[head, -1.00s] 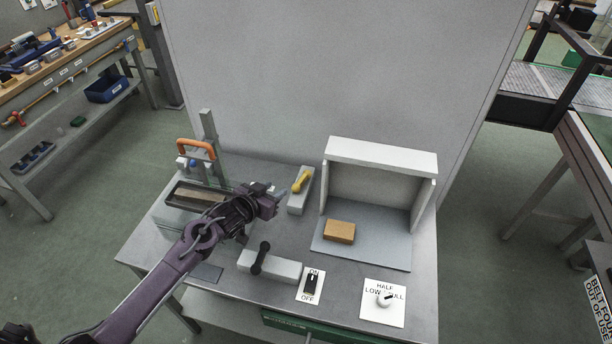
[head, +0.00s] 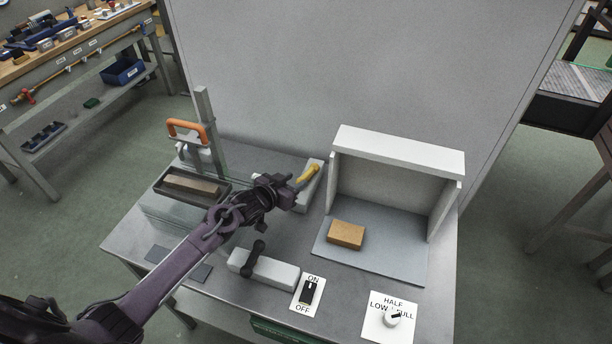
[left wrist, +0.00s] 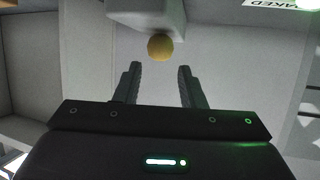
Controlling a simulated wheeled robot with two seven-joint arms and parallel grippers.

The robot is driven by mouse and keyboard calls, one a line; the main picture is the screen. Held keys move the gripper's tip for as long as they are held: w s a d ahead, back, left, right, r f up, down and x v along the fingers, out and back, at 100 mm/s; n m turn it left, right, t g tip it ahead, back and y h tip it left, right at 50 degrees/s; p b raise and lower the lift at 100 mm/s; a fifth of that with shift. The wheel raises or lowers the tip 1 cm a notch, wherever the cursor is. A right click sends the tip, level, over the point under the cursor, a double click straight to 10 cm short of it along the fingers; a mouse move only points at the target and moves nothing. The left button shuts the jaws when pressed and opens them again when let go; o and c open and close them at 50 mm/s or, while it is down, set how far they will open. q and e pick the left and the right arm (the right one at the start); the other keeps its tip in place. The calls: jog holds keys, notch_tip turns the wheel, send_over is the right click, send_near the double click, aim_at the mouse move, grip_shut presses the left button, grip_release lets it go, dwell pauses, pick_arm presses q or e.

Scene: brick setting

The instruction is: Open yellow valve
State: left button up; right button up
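The yellow valve handle (head: 308,174) sits on a light grey block (head: 314,190) at the back middle of the bench, left of the white hood. My left gripper (head: 294,192) is at the block, just short of the handle, and partly hides the block's near side. In the left wrist view the left gripper (left wrist: 157,85) has its two fingers apart with nothing between them. The round yellow end of the handle (left wrist: 160,46) shows just beyond the fingertips, roughly centred between them. My right gripper is not in view.
A white hood (head: 398,150) stands to the right with a tan brick (head: 346,234) on its floor. A block with a black lever (head: 258,262), an ON/OFF switch (head: 307,292) and a dial (head: 392,318) lie in front. An orange-handled frame (head: 188,130) and tray stand left.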

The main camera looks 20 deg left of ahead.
aim_at(306, 176)
pick_arm(q)
jog(key=shift+x, duration=3.05)
jog(key=shift+d, duration=0.1)
jog(key=c, duration=0.7)
jog(key=shift+d+r+n+y+p, duration=0.1)
jog(key=shift+d+n+y+p, duration=0.05)
jog(key=shift+n+y+p, duration=0.2)
jog(key=shift+c, duration=0.2)
jog(key=shift+d+n+t+y, duration=0.1)
jog(key=shift+n+t+y, duration=0.2)
jog(key=shift+n+y, duration=0.95)
jog(key=shift+y, duration=0.3)
jog(key=o, duration=0.7)
jog(key=shift+o, duration=0.2)
